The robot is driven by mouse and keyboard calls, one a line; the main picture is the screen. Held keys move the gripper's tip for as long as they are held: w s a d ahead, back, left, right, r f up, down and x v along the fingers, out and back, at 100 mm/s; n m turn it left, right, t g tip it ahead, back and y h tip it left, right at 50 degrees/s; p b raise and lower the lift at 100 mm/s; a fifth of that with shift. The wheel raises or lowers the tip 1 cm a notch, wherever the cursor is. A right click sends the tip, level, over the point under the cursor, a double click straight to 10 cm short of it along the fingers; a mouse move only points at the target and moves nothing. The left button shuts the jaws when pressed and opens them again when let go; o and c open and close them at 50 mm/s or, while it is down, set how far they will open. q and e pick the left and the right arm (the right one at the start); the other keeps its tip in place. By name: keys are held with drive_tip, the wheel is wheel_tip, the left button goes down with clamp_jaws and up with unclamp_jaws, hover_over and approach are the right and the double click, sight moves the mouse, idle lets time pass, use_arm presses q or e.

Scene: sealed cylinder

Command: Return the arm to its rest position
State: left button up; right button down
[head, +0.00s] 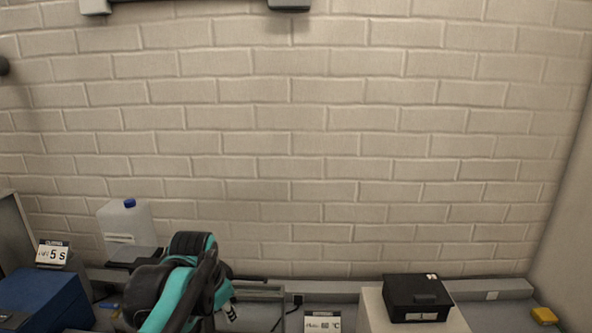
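One of my arms, black and teal, rises from the bottom edge left of centre in the head view, bent, with its upper links over the bench. It appears to be my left arm. I can make out no gripper fingers on it; its lower end is cut off or hidden. My other arm and its gripper do not show.
A white jug (126,226) with a blue cap stands behind my arm. A black box (416,298) sits on a pale block (376,312) at right. A yellow object (544,315) lies far right.

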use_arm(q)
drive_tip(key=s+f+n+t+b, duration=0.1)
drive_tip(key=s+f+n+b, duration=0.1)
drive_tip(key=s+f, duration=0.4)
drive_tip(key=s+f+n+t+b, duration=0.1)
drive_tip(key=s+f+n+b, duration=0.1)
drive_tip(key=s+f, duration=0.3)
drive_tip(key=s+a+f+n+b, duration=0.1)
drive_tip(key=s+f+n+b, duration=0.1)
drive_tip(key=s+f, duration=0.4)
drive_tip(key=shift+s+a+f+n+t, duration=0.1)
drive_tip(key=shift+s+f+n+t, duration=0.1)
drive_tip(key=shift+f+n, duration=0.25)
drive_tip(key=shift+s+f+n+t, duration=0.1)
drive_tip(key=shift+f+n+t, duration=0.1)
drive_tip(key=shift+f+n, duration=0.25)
